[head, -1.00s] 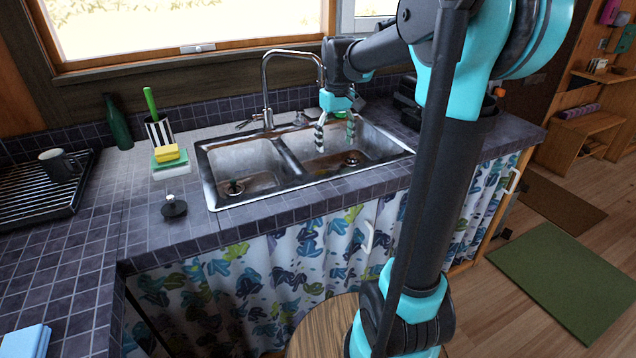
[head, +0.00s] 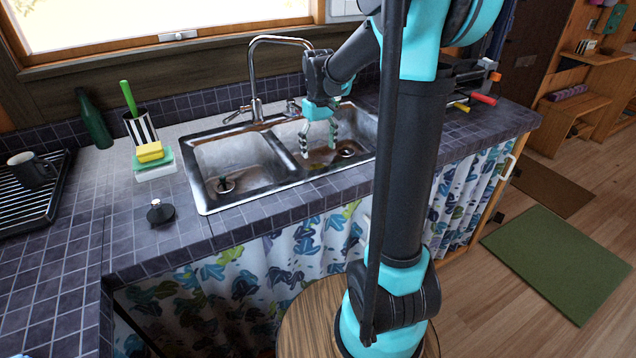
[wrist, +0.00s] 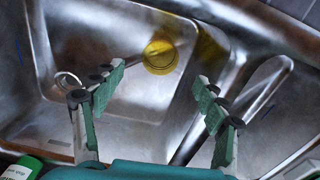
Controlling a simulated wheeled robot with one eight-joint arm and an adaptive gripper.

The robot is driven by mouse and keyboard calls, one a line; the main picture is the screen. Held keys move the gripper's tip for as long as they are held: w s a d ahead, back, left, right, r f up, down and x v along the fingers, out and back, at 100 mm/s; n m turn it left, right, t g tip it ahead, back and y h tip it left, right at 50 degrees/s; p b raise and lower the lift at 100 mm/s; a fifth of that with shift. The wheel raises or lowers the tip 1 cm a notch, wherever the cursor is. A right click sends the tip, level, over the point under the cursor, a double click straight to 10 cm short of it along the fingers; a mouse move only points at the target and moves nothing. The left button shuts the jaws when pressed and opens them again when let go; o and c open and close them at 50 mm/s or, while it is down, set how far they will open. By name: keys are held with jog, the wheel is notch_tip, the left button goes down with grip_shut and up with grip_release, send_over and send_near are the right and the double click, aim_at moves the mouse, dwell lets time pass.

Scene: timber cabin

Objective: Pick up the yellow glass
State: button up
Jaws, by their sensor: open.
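The yellow glass (wrist: 159,57) shows in the wrist view as a small round yellow shape on the floor of a metal sink basin. In the head view I cannot make it out clearly. My gripper (head: 318,147) hangs fingers down in the right basin area of the sink (head: 283,181). In the wrist view my gripper (wrist: 159,76) is open and empty. The glass appears between and just beyond its two fingertips, apart from both; the height gap is hard to judge.
The basin walls and the divider (wrist: 212,108) lie close around the fingers. The faucet (head: 254,75) stands behind the sink. A yellow sponge (head: 149,152) and a black stopper (head: 160,212) are left of the sink.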

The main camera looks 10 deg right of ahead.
notch_tip(320, 180, down, 9)
jog(key=shift+r, duration=0.1)
dwell(0.5)
jog(key=shift+c, duration=0.6)
grip_shut()
